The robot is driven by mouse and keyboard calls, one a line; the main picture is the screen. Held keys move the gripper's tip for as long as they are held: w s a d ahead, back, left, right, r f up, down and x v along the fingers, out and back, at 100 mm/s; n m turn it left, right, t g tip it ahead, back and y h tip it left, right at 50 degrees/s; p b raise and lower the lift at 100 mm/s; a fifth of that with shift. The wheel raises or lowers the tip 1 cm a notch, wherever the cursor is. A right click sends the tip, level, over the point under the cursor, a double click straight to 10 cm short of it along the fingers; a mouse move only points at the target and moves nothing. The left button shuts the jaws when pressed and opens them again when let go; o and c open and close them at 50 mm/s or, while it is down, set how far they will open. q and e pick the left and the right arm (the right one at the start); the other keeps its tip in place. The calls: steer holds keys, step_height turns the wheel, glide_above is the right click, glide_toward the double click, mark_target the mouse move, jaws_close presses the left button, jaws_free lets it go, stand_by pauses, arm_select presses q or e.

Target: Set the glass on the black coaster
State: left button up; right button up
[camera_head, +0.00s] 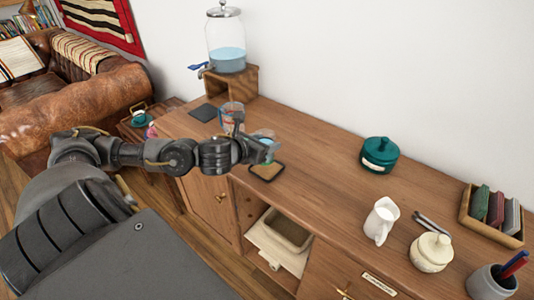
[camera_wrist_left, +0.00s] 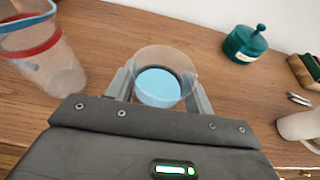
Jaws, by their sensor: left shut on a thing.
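My left gripper (camera_head: 268,149) is shut on a clear glass (camera_head: 265,134) with blue liquid in it, above the wooden cabinet top. In the left wrist view the glass (camera_wrist_left: 164,77) looks upright between the two fingers (camera_wrist_left: 162,92). A plain black square coaster (camera_head: 203,112) lies flat and empty on the cabinet top, left of the gripper, near the dispenser. A second square coaster (camera_head: 267,172), with a dark rim and a brown middle, lies near the front edge, just below the gripper in the picture. My right gripper is out of view.
A clear cup with a red band (camera_head: 231,110) stands close behind my left wrist and also shows in the left wrist view (camera_wrist_left: 42,52). A drink dispenser (camera_head: 226,40) stands on a wooden stand. A teal pot (camera_head: 379,154) and white pitcher (camera_head: 381,220) stand right.

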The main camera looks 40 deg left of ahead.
arm_select(q)
steer(key=shift+w, duration=0.1)
steer(key=shift+w+d+f, duration=0.1)
steer(key=shift+f, duration=0.15)
step_height(320, 180, down, 4)
steer(key=b, duration=0.3)
steer(key=shift+w+r, duration=0.15)
steer(key=shift+r, duration=0.05)
steer(key=shift+a, duration=0.3)
steer(key=shift+d, duration=0.1)
steer(key=shift+f, duration=0.25)
steer(key=o, duration=1.2)
steer(key=shift+f, duration=0.1)
